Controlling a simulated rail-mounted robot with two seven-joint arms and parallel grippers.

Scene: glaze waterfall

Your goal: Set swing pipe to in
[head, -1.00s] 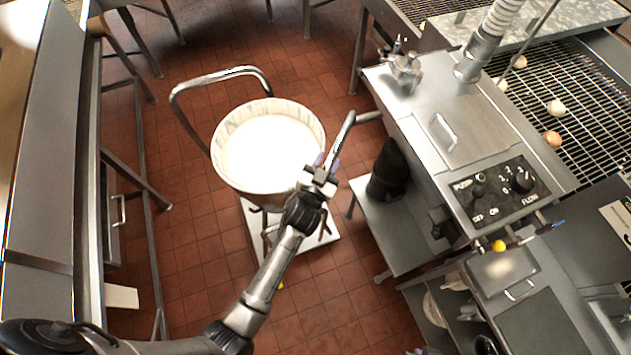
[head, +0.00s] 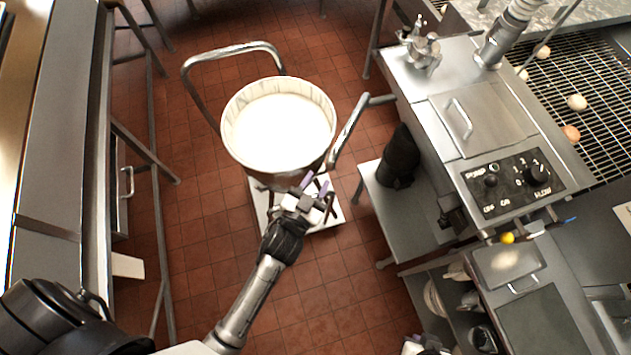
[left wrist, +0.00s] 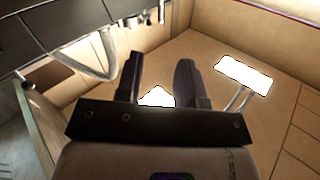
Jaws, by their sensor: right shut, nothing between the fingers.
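The swing pipe (head: 347,132) is a bent metal tube. It comes out of the left side of the steel machine (head: 480,110) and angles down to the right rim of a bucket of white liquid (head: 278,128). Its lower end is beside the rim. My left gripper (head: 316,186) is open and empty just in front of the bucket, below the pipe's end and apart from it. Its two spread fingers also show in the left wrist view (left wrist: 160,85), with nothing between them. My right gripper (head: 425,346) just shows at the bottom edge, shut and mostly cut off.
The machine has a panel with pump and flow knobs (head: 513,183). A black motor (head: 400,157) sits on the shelf below it. The bucket stands on a trolley with a curved handle (head: 185,80). A steel counter (head: 50,190) lines the left. Tiled floor between is clear.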

